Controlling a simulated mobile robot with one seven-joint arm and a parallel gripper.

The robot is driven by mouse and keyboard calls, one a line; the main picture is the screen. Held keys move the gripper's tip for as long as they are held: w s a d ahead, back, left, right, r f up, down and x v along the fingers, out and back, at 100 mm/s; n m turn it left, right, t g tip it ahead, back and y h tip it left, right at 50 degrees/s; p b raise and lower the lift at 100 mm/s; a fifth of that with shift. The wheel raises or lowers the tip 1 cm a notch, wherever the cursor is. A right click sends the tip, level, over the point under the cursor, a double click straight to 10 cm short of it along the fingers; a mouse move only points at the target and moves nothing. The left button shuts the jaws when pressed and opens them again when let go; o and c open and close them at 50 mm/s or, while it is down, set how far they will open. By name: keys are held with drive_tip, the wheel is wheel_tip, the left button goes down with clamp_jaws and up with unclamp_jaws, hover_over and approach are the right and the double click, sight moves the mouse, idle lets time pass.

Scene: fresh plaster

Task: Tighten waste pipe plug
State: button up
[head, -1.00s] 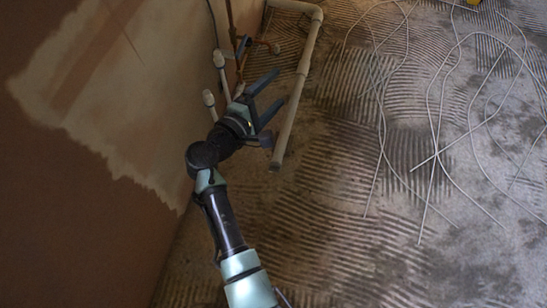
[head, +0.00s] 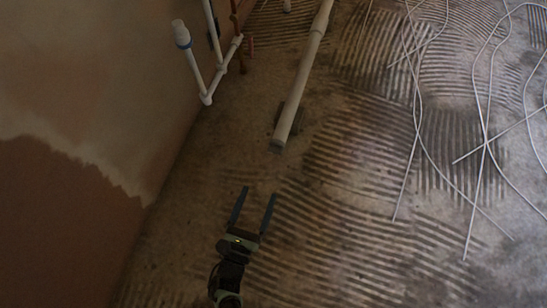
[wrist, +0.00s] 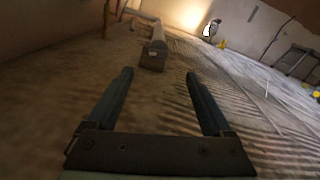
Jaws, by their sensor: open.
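A pale waste pipe (head: 300,80) lies along the floor, running away from me. Its near end has a darker grey face, which looks like the plug (head: 278,144). In the wrist view the pipe's blunt near end (wrist: 153,58) faces me, a little beyond the fingertips and roughly between them. My gripper (head: 256,193) is open and empty, with its two dark fingers pointing at the pipe end. It is apart from the pipe, on the near side. Both fingers also show in the wrist view (wrist: 158,74). How tightly the plug sits cannot be seen.
Thin white pipes (head: 196,72) with a blue-ringed cap (head: 181,34) stand along the wall at left. Copper pipes (head: 234,22) are behind them. Loose grey cables (head: 420,135) lie on the ridged floor at right. The floor around my gripper is clear.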

sight(274, 152)
drive_tip(key=b+x, duration=0.1)
drive_tip(key=x, duration=0.2)
drive_tip(key=b+x, duration=0.1)
drive_tip(key=x, duration=0.3)
drive_tip(key=b+x, duration=0.1)
drive_tip(key=x, duration=0.3)
drive_tip(key=shift+w+f, duration=0.2)
drive_tip(key=shift+f, duration=0.1)
drive_tip(key=shift+w+d+r+b, duration=0.15)
drive_tip(key=shift+w+b, duration=0.2)
drive_tip(key=shift+w, duration=0.3)
clamp_jaws()
